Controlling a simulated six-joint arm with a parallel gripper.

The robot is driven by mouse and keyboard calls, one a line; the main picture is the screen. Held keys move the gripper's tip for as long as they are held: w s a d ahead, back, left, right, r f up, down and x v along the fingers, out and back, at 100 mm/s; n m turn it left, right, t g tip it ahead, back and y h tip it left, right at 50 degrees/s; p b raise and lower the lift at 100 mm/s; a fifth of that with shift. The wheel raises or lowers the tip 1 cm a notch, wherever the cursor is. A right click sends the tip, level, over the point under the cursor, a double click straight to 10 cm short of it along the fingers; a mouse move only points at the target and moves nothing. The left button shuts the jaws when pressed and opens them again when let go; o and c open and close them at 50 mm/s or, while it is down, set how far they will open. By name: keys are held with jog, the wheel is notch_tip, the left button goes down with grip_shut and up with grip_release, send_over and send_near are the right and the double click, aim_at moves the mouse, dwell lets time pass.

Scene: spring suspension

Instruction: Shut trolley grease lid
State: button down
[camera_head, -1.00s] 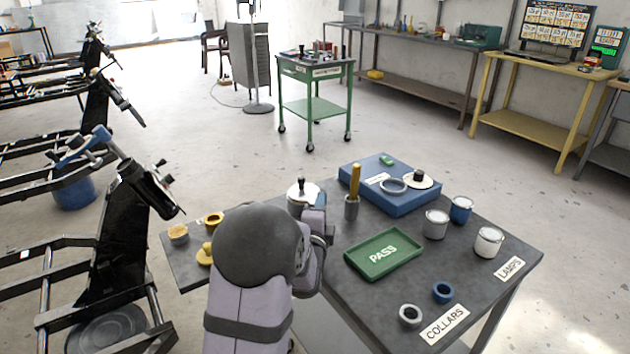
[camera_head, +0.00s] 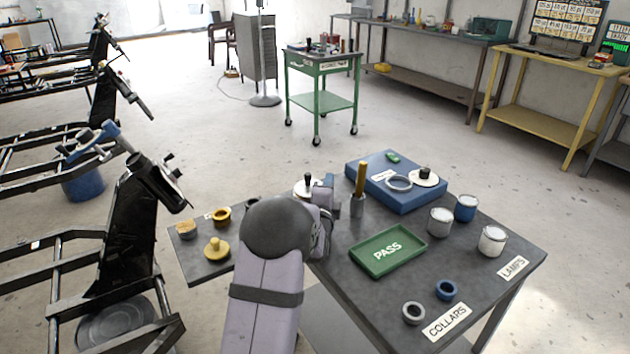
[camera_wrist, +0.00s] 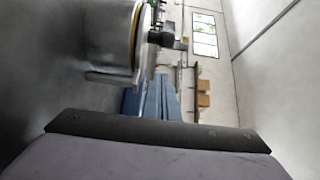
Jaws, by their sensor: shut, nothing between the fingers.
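A round metal pot with a pale lid and dark knob (camera_head: 306,187) stands at the table's far left, partly behind my arm. In the wrist view a shiny metal pot (camera_wrist: 108,38) with a dark knob at its side fills the upper left, close by. I cannot tell for sure that this is the grease pot, nor how its lid sits. A yellow knobbed piece (camera_head: 217,250) lies on the left side shelf, beside a tan-topped pot (camera_head: 186,229) and an ochre cup (camera_head: 222,216). My gripper (camera_head: 326,190) is shut and empty beside the metal pot; its fingertips are mostly hidden.
A green trolley (camera_head: 319,66) stands farther back. Black frames stand left.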

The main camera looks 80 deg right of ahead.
aim_at(310, 190)
jog(key=shift+d, duration=0.7)
jog(key=shift+w+a+p, duration=0.15)
jog(key=shift+w+a, duration=0.1)
jog(key=shift+w, duration=0.35)
jog(key=shift+w+a+p, duration=0.15)
jog(key=shift+w+a, duration=0.05)
jog(key=shift+w, duration=0.35)
jog(key=shift+w+a, duration=0.35)
jog(key=shift+w, duration=0.4)
jog(key=shift+w+a+f+b, duration=0.15)
jog(key=shift+w+a+b, duration=0.4)
jog(key=shift+b, duration=0.7)
jog(key=shift+w+d, duration=0.1)
jog(key=shift+d, duration=0.05)
jog(key=shift+w, duration=0.1)
